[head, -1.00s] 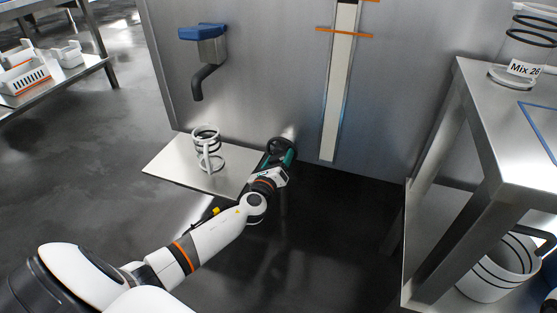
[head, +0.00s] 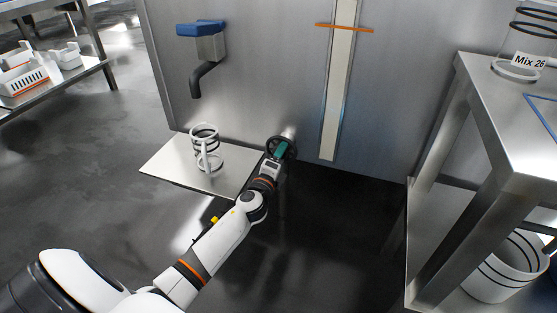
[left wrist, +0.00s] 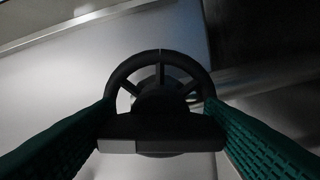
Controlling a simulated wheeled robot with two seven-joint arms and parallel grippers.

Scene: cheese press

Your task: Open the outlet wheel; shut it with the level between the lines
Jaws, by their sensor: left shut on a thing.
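The black outlet wheel (head: 290,143) sits low on the steel tank wall, and its spoked rim shows in the left wrist view (left wrist: 160,56). My left gripper (head: 277,151) is shut on the wheel, its green fingers on either side of it in the left wrist view. The level gauge (head: 336,105) is a tall strip on the tank, pale along its visible length. One orange line (head: 344,28) crosses it near the top of the head view. The gauge's upper part is cut off. My right gripper is out of view.
A white jug with black bands (head: 206,148) stands on a steel plate (head: 165,170) left of the wheel. A blue-topped spout (head: 201,32) hangs above. A steel table (head: 490,110) stands at right, with a banded bucket (head: 500,272) below. The floor between is clear.

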